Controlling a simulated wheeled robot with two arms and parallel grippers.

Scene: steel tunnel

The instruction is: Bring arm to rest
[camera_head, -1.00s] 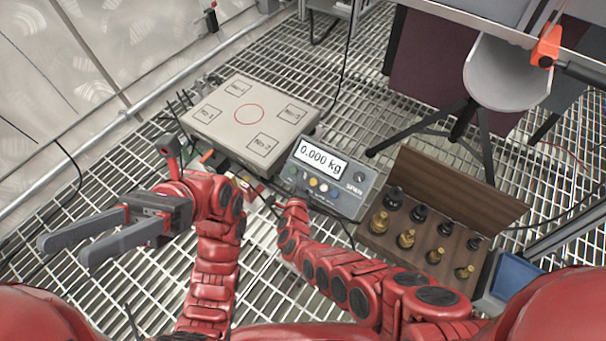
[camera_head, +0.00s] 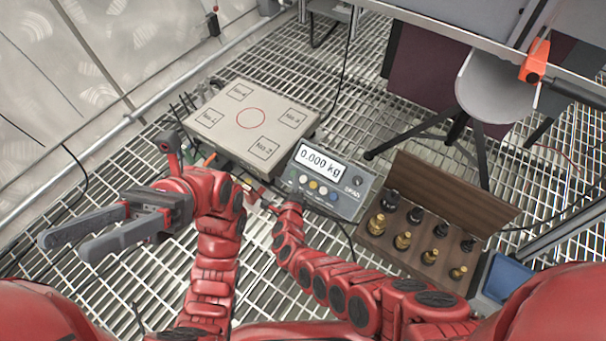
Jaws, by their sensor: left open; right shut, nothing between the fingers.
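My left arm reaches in from the lower left, and its gripper (camera_head: 62,246) points to the left with its two grey fingers apart. It is empty and hangs over the metal grating. My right arm reaches in from the lower right and bends up toward the middle. Its gripper (camera_head: 260,197) shows only in small part past the wrist, just left of the scale's display unit. It is shut, and nothing shows in it. Its fingertips are hard to make out.
A scale platform (camera_head: 252,122) with a red circle stands behind the arms. Its display unit (camera_head: 327,181) reads 0.000 kg. A wooden box (camera_head: 452,193) of brass and dark weights is at right, beside a blue tray (camera_head: 508,278). A stool (camera_head: 496,88) stands beyond. Open grating (camera_head: 120,290) lies lower left.

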